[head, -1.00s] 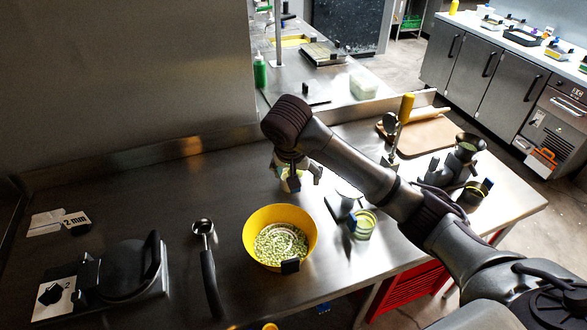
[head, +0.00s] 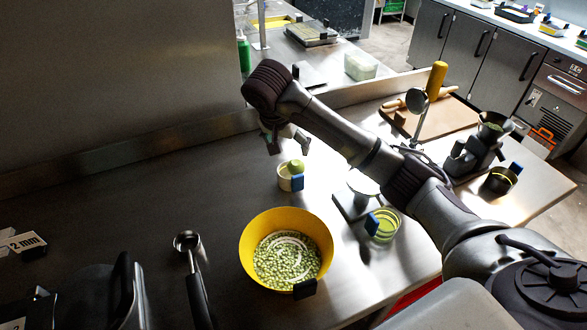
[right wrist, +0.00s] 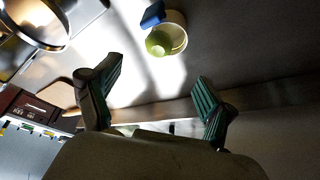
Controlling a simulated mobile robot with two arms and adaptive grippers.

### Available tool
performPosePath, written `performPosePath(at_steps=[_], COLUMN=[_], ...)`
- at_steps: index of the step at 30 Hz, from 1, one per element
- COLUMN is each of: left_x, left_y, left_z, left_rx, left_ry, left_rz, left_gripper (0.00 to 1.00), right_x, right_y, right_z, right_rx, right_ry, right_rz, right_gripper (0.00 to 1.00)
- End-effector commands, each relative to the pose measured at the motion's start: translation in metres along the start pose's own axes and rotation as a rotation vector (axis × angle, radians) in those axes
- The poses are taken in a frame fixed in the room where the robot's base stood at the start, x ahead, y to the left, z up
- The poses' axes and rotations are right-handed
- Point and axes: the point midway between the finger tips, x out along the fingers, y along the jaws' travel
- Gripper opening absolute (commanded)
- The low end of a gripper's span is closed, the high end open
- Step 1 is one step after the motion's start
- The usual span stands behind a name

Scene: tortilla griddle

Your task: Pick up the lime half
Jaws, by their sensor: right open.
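The lime half (head: 296,166) is a small green dome resting at the top of a small pale cup (head: 286,183) with a blue tab. In the right wrist view the lime half (right wrist: 158,43) shows at the cup's rim, beyond the fingers. My right gripper (head: 286,142) is above and slightly behind the cup in the head view, apart from it. In the right wrist view its two green-padded fingers (right wrist: 158,72) are spread wide with nothing between them.
A yellow bowl (head: 247,246) of green-white pieces stands in front of the cup. A glass of green liquid (head: 385,226) stands to the right, under my right arm. A ladle (head: 188,243) lies left of the bowl. The steel counter left of the cup is clear.

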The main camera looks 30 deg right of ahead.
Motion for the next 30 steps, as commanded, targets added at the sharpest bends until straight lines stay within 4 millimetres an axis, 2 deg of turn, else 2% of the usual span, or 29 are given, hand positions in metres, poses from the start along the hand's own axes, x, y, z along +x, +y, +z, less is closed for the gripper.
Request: performPosePath(at_steps=[1,3,9,16,24,30], left_x=[0.009,-0.002,-0.006,-0.012,-0.023,-0.022], left_y=[0.000,-0.001,-0.002,-0.002,-0.002,-0.002], left_z=[-0.003,-0.010,-0.020,-0.020,-0.018,-0.016], left_rx=[0.000,0.000,0.001,0.002,0.003,0.003], left_ry=[0.005,0.013,0.031,0.030,0.025,0.023], left_rz=[-0.001,-0.002,-0.002,-0.002,-0.001,-0.001], left_gripper=[0.54,0.54,0.54,0.54,0.54,0.54], right_x=[0.016,0.024,0.056,0.071,0.110,0.117], right_y=[0.001,0.001,0.001,0.000,-0.001,-0.001], right_z=[0.004,-0.001,-0.001,-0.003,-0.005,-0.005], right_rx=[0.000,0.000,0.000,-0.001,-0.001,-0.002], right_ry=[-0.005,-0.002,-0.001,0.000,-0.001,0.000], right_rz=[0.003,0.006,0.004,0.003,0.003,0.000], right_gripper=[0.83,0.83,0.83,0.83,0.83,0.83])
